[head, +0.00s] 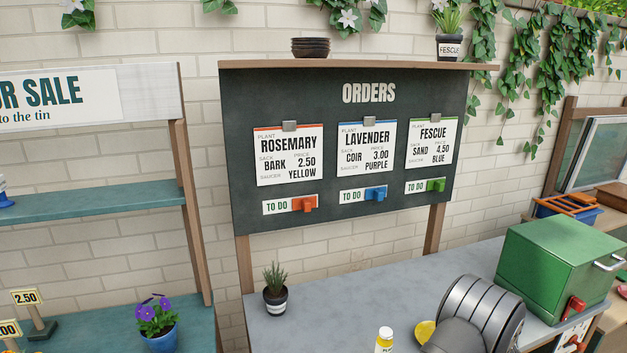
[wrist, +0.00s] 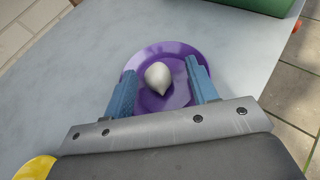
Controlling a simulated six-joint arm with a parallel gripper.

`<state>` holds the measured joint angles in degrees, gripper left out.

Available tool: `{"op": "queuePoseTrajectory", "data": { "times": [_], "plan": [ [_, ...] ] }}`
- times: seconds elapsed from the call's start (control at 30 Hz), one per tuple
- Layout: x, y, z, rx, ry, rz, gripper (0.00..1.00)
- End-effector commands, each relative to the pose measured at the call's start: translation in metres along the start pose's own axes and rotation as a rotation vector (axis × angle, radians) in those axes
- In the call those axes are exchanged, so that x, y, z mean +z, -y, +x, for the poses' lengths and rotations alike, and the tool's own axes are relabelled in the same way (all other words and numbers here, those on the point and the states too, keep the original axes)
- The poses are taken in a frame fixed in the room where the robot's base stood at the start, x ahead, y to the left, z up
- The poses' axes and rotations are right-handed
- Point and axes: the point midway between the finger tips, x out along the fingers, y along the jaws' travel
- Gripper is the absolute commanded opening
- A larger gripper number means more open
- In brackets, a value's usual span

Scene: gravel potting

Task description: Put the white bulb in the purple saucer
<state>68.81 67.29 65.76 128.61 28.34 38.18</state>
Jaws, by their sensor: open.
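The saucer rests on the grey bench top. My gripper (wrist: 158,82) is open, with one blue finger on each side of the bulb and a gap to it on both sides. The fingers reach over the saucer and hide parts of its left and right rim. In the head view the saucer and the bulb are not visible.
The grey bench (head: 335,310) holds a small potted plant (head: 276,293), a yellow-labelled bottle (head: 384,341) and a green box (head: 555,260). A yellow saucer (wrist: 36,169) shows at the lower left of the wrist view. The orders board (head: 340,150) stands behind the bench.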

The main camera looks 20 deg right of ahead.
Motion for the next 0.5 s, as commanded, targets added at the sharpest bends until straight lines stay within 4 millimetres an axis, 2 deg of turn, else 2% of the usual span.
{"op": "queuePoseTrajectory", "data": {
  "times": [0.1,0.2,0.5],
  "plan": [
    [0.025,0.0,-0.009,0.0,0.006,-0.003,0.53],
    [0.037,0.0,-0.015,0.0,0.004,-0.002,0.53],
    [0.047,0.0,-0.019,0.001,0.001,-0.001,0.53]
  ]
}}
